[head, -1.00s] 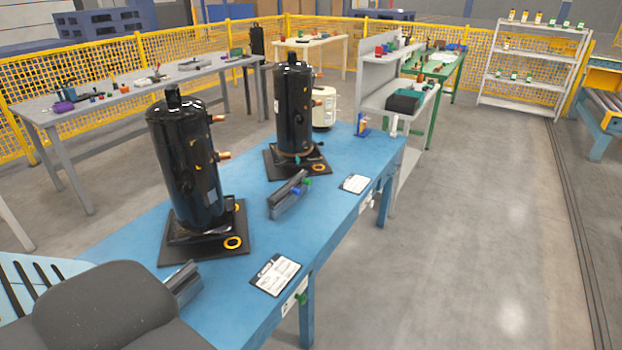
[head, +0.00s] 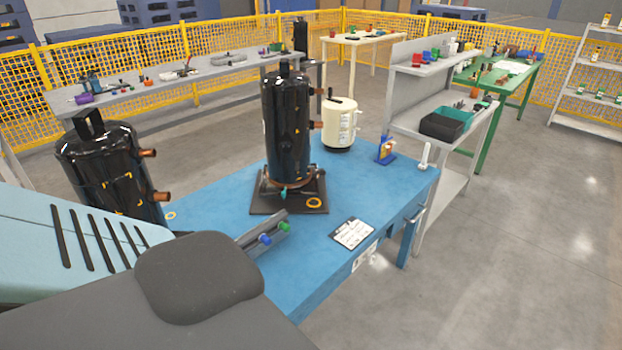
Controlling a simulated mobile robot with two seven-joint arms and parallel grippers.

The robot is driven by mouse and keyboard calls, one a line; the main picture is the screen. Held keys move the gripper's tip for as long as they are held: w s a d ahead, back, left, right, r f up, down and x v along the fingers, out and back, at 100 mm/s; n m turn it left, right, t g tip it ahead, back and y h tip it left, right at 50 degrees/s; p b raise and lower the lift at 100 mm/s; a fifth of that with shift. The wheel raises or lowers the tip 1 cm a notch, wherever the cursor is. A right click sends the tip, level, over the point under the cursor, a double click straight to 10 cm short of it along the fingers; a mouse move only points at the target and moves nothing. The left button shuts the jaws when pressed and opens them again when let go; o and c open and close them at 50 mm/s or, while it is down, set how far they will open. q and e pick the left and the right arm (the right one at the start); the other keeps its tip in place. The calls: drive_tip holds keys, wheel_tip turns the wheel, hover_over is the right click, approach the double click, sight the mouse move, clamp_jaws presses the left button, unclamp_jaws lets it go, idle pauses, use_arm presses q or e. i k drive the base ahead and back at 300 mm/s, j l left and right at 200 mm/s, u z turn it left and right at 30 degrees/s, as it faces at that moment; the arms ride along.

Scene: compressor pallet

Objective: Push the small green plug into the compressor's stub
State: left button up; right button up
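A small green plug (head: 284,227) sits beside a blue plug (head: 265,239) on a grey holder (head: 262,229) on the blue table. Just behind it a tall black compressor (head: 287,125) stands upright on a dark base plate, with copper stubs on its right side (head: 318,124). A second black compressor (head: 103,170) stands at the left, with two copper stubs (head: 148,153). My arm hides its lower part. A small teal-green piece (head: 284,193) shows at the farther compressor's foot.
The blue table (head: 352,198) also bears a label card (head: 353,233), a cream canister (head: 339,125) and a small blue stand (head: 385,151). A grey shelf unit with a dark bin (head: 445,125) stands beyond its right end. The floor to the right is open.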

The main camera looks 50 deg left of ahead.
sight(282, 224)
drive_tip(key=i, duration=1.45)
drive_tip(key=i+l+u, duration=0.1)
drive_tip(key=i, duration=1.4)
drive_tip(key=u, duration=3.65)
drive_tip(key=i+l, duration=0.25)
drive_tip(key=i, duration=0.2)
